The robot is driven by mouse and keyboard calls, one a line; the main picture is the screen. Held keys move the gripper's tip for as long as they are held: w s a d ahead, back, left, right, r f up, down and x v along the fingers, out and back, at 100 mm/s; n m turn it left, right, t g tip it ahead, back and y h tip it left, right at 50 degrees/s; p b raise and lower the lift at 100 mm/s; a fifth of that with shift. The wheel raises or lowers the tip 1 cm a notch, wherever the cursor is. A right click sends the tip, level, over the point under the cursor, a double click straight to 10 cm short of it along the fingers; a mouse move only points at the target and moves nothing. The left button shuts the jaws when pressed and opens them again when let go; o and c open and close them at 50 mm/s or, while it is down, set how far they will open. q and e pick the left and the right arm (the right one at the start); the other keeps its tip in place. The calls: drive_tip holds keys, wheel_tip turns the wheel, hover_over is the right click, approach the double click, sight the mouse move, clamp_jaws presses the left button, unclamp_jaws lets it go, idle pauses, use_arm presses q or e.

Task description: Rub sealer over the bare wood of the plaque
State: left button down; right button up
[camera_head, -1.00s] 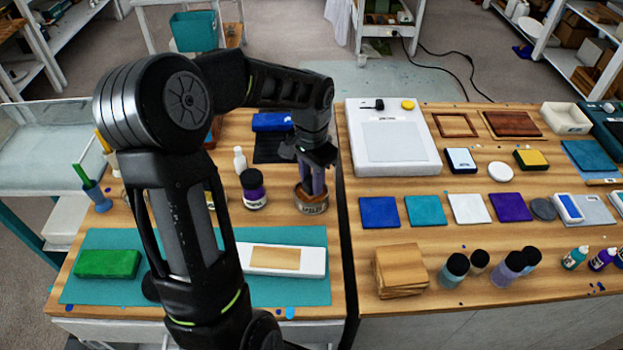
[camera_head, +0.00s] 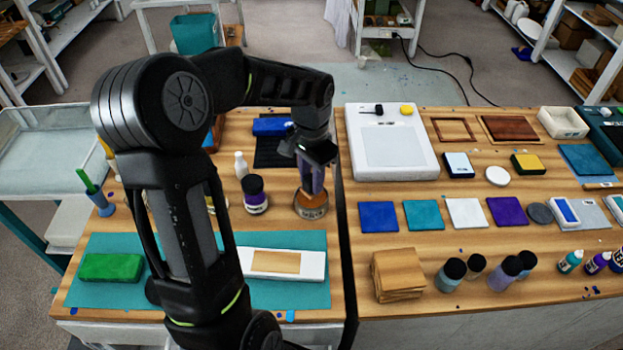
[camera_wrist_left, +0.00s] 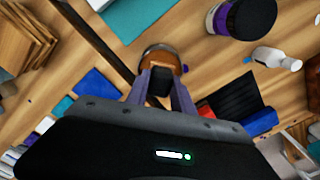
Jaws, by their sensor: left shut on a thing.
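The plaque (camera_head: 311,264) is a white slab with a bare tan wood panel (camera_head: 275,261) in its middle. It lies flat on the teal mat (camera_head: 110,243), partly behind my left arm. My left gripper (camera_head: 312,188) points down at an open round tin (camera_head: 311,209) with brown-orange inside, behind the plaque. In the left wrist view the fingers are shut on a small dark thing (camera_wrist_left: 158,88), right at the tin (camera_wrist_left: 163,58). I cannot tell whether it touches the contents. My right gripper is not in view.
A purple-labelled jar (camera_head: 254,196) and a small white bottle (camera_head: 240,165) stand left of the tin. A green block (camera_head: 111,267) lies on the mat. A dark gap separates the right table, which holds a wood stack (camera_head: 398,274), tiles and several bottles.

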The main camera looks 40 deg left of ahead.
use_arm(q)
drive_tip(key=shift+r+p, duration=1.4)
drive_tip(key=shift+r, duration=0.85)
drive_tip(key=shift+a+n, duration=0.1)
drive_tip(key=shift+n, duration=0.6)
drive_tip(key=shift+w+a+r+n, duration=0.1)
drive_tip(key=shift+w+r+n, duration=0.1)
drive_tip(key=shift+n, duration=0.2)
drive_tip(key=w+d+f+b, duration=0.1)
drive_tip(key=w+d, duration=0.3)
drive_tip(key=d, duration=0.5)
drive_tip(key=w+d+f+b, duration=0.1)
drive_tip(key=w+d, duration=0.3)
drive_tip(key=d, duration=0.5)
drive_tip(key=shift+f, duration=0.65)
